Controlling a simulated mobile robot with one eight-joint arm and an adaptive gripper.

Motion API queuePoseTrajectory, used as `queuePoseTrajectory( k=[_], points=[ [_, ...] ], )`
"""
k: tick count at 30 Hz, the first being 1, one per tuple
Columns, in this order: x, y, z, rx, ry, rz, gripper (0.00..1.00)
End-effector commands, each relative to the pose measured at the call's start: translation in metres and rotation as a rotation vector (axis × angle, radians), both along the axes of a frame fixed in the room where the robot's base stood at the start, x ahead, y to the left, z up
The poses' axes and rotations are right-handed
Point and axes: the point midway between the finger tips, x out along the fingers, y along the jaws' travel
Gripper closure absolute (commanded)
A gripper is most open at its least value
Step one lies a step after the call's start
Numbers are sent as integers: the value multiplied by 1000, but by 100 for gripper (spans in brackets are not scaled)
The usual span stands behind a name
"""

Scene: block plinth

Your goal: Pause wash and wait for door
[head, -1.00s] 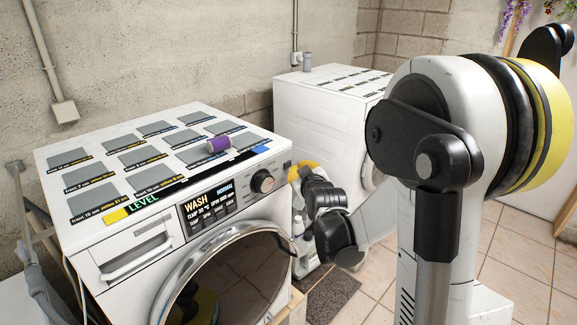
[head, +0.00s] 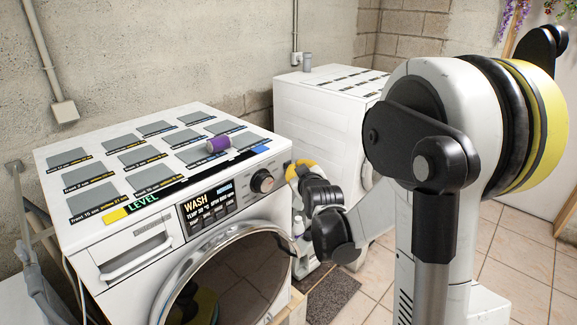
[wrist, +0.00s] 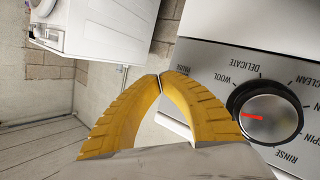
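The washing machine (head: 120,215) stands at the left in the head view, its round glass door (head: 235,275) apparently shut. Its lit display (head: 207,207) reads WASH and NORMAL. The program dial (head: 262,181) is right of the display; in the wrist view the dial (wrist: 268,118) shows a red pointer aimed left, among labels such as WOOL, DELICATE, SPIN and RINSE. My gripper (head: 291,172) is at the panel's right end. In the wrist view my gripper (wrist: 160,75) has its yellow fingertips together, empty, left of the dial. Whether they touch the panel I cannot tell.
A second white machine (head: 315,115) stands behind to the right. A dark mat (head: 332,293) and bottle-like items are on the floor between. Tiled floor is open at the right.

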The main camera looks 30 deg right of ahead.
Motion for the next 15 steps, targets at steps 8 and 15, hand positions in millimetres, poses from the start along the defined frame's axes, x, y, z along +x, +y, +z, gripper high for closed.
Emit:
queuePoseTrajectory(
  k=[8,15],
  points=[
    [3,1,0,-2,1,0,100],
    [5,2,0,0,0,1,100]
  ],
)
